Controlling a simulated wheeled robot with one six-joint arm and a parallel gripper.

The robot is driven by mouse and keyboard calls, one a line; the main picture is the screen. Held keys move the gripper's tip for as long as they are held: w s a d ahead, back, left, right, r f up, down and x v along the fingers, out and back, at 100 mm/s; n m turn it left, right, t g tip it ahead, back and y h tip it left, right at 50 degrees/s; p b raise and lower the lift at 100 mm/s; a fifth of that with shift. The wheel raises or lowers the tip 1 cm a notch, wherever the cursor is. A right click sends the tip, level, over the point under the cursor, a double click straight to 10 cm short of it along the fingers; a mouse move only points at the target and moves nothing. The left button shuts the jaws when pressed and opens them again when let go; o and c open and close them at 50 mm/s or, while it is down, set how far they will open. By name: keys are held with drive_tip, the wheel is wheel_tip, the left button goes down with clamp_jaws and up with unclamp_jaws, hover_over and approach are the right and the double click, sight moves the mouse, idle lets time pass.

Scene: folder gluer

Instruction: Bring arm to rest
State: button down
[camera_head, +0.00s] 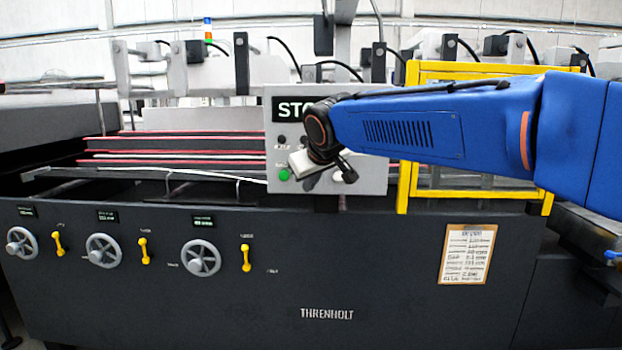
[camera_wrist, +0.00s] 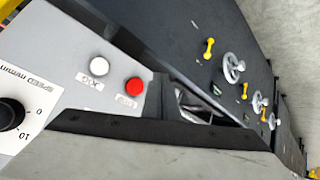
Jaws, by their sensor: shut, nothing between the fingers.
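My blue arm reaches in from the right in the head view, across the front of the grey control box (camera_head: 375,179). My gripper (camera_head: 300,162) is at the arm's end, in front of the box's lower part, near a green button (camera_head: 284,174). It is shut and holds nothing. In the wrist view the gripper's body fills the bottom and its fingertips are hard to make out. A white button (camera_wrist: 99,64), a red button (camera_wrist: 133,86) and a black speed knob (camera_wrist: 12,113) show beyond it. Whether the gripper touches the box cannot be told.
The dark machine front carries several handwheels (camera_head: 103,250) and yellow levers (camera_head: 144,251). A yellow guard frame (camera_head: 403,185) stands behind my arm. A clipboard sheet (camera_head: 467,254) hangs below it. The space before the lower machine front looks clear.

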idle(0.4)
drive_tip(key=s+d+f+m+g+h, duration=0.15)
drive_tip(key=s+d+f, duration=0.25)
drive_tip(key=s+d, duration=0.55)
drive_tip(key=s+d+f+m+h, duration=0.15)
drive_tip(key=s+d+f, duration=0.4)
drive_tip(key=d, duration=0.75)
drive_tip(key=s+d+f+m+g, duration=0.1)
drive_tip(key=s+d+f+m, duration=0.1)
drive_tip(key=s+d+f, duration=0.3)
drive_tip(key=s+d+f+m+g, duration=0.1)
drive_tip(key=s+d+f, duration=0.3)
drive_tip(key=s+f, duration=0.6)
drive_tip(key=s+m, duration=0.1)
drive_tip(key=s, duration=0.6)
drive_tip(key=shift+s+d+f+g, duration=0.3)
drive_tip(key=shift+d+f+g, duration=0.05)
